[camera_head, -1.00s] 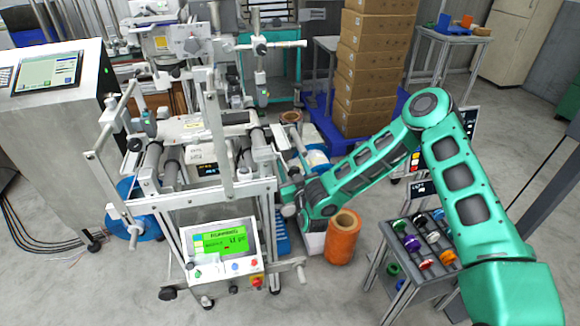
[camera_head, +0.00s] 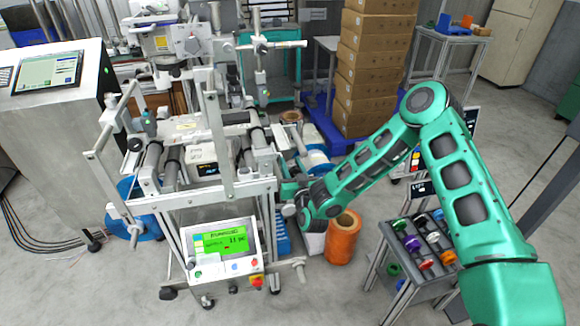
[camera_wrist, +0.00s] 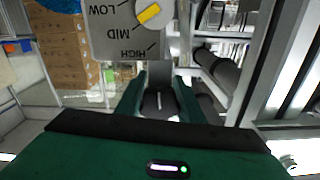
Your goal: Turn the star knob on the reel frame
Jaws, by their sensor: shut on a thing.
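The reel frame (camera_head: 240,188) stands left of centre in the head view, with my gripper (camera_head: 287,192) at its right side. In the wrist view my gripper (camera_wrist: 162,98) is shut on a dark knob (camera_wrist: 160,103) with a white line across it. The fingers sit on both sides of the knob, and its full outline is hidden. Above it is a grey plate (camera_wrist: 111,45) marked LOW, MID and HIGH, seen upside down. A pale dial with a yellow bar (camera_wrist: 148,14) sits on the plate, the bar near MID.
A green-lit screen panel (camera_head: 221,243) is on the frame's front. An orange roll (camera_head: 343,238) stands on the floor below my arm. A rack of coloured reels (camera_head: 425,240) is at the right. Stacked cartons (camera_head: 375,70) stand behind. Open floor lies in front.

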